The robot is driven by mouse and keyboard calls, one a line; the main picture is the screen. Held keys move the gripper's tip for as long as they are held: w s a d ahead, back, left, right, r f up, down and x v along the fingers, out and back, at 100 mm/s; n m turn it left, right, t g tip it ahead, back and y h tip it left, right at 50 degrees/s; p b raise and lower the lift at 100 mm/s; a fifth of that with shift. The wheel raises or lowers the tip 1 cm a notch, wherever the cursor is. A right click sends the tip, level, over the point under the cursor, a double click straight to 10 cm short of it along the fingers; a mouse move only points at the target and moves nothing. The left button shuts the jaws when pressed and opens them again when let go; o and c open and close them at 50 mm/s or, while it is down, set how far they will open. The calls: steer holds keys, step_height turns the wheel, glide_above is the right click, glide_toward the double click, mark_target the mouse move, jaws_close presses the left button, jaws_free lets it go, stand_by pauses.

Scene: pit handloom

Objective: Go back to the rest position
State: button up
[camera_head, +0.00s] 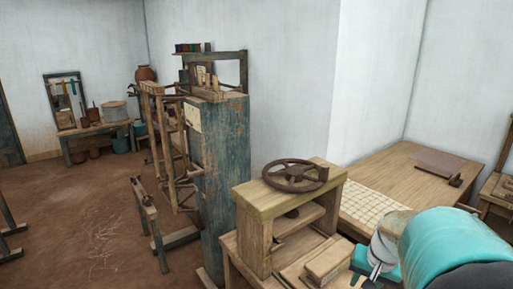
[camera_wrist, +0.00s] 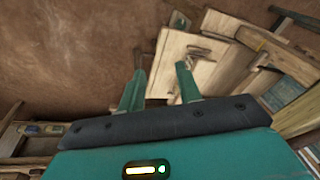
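My gripper (camera_wrist: 160,67) shows in the wrist view with its two teal fingers spread apart and nothing between them. Past the fingertips, a pale wooden board (camera_wrist: 182,68) with dark pieces on it lies lower down, over brown floor. In the head view, my teal and white arm fills the bottom right corner. It is in front of the wooden table (camera_head: 400,165), and the gripper end is mostly hidden there.
A wooden press with a dark handwheel (camera_head: 296,176) stands close to the left of my arm. A tall blue worn post (camera_head: 222,165) and loom frame stand behind it. Bare earthen floor (camera_head: 85,215) is open at left. White walls close the back and right.

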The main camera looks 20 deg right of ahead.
steer(key=s+a+r+n+t, duration=0.1)
steer(key=a+r+n, duration=0.2)
steer(key=a, duration=0.6)
steer(key=s+a+r+n+t, duration=0.1)
steer(key=a+r+n, duration=0.2)
steer(key=a, duration=0.6)
steer(key=s+a+r+n+t, duration=0.1)
steer(key=a+r+n, duration=0.2)
steer(key=a, duration=0.6)
steer(key=shift+r, duration=0.5)
